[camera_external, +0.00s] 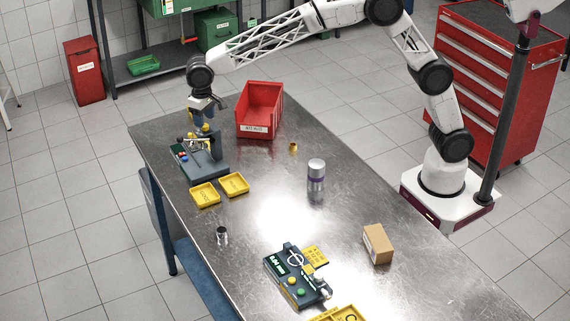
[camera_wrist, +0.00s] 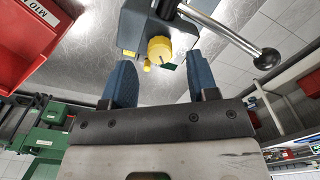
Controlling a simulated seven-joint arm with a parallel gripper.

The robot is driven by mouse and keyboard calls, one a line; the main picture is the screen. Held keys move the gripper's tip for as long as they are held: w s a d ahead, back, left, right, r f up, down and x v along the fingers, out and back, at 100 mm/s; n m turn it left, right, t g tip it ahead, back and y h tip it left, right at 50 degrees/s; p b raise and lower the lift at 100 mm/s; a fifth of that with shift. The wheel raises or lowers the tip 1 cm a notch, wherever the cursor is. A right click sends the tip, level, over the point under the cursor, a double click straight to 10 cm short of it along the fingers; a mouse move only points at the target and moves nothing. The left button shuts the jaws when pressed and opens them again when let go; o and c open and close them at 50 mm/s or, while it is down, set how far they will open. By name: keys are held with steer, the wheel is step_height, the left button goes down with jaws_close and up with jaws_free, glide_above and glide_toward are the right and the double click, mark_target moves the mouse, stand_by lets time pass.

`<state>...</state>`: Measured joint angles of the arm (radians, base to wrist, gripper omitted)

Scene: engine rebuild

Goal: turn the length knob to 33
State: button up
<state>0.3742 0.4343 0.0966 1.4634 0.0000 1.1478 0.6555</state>
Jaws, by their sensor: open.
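A blue-grey bench device (camera_external: 202,163) stands at the far left end of the steel table. In the wrist view a yellow knob (camera_wrist: 158,47) with a dark mark sits on its blue-grey housing (camera_wrist: 130,28), with a smaller yellow part (camera_wrist: 147,64) beside it. My gripper (camera_external: 204,122) is over the device, and in the wrist view its blue fingers (camera_wrist: 159,62) are open and empty. The knob appears between and just beyond the fingertips; I cannot tell whether they touch it. No length reading is legible.
A lever with a black ball end (camera_wrist: 267,58) reaches right of the knob. A red bin (camera_external: 260,108) stands close to the device's right. Yellow trays (camera_external: 205,195) lie in front. A second device (camera_external: 297,277), a grey cylinder (camera_external: 316,175) and a cardboard box (camera_external: 377,243) are nearer.

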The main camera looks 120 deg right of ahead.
steer(key=shift+f, duration=1.35)
steer(key=shift+c, duration=0.3)
steer(key=c, duration=0.9)
steer(key=shift+o, duration=0.2)
